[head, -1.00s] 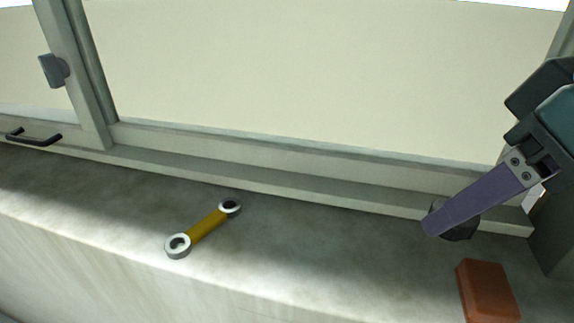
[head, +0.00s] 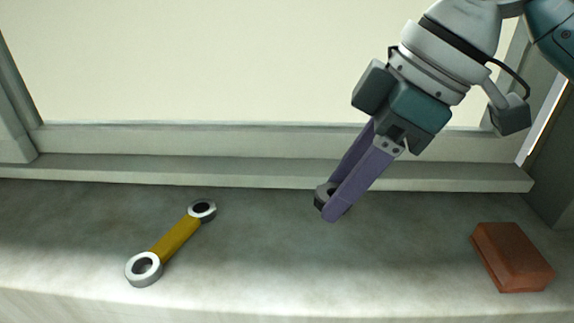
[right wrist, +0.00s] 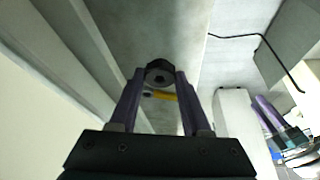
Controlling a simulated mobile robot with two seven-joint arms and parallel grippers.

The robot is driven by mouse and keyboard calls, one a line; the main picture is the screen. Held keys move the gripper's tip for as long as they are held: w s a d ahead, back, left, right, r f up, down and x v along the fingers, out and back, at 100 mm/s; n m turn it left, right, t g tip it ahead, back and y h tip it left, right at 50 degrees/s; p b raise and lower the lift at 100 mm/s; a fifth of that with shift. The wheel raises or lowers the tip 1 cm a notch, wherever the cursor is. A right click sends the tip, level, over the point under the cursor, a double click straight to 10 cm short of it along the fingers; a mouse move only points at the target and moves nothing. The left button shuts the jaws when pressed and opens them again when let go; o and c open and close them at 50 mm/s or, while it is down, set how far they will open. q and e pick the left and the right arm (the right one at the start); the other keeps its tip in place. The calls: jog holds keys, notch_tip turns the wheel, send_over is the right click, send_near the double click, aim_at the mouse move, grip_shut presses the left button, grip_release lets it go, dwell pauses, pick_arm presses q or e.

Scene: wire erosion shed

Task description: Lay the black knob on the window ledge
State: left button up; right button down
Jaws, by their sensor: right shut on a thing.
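The black knob (head: 321,196) is between the purple fingers of my right gripper (head: 332,203), which is shut on it. It also shows between the fingertips in the right wrist view (right wrist: 159,72). In the head view the near finger hides part of it. The grey stone window ledge (head: 262,255) runs across the lower picture. The knob is over its middle, near the window frame; I cannot tell whether it touches the ledge. Purple fingers like those of my left gripper (right wrist: 270,117) show small at the right wrist view's right edge; their opening is unclear.
A yellow ring-ended link (head: 176,240) lies on the ledge to the left of the knob. A red-brown brick (head: 512,257) lies to the right. The ledge between them is bare. The window frame's bottom rail (head: 250,173) rises behind.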

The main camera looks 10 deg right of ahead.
notch_tip(320, 180, down, 7)
jog(key=shift+f+p, duration=0.15)
jog(key=shift+p, duration=0.3)
jog(key=shift+w+f, duration=0.1)
jog(key=shift+f, duration=0.15)
jog(key=shift+f, duration=0.15)
jog(key=shift+c, duration=1.8)
grip_release()
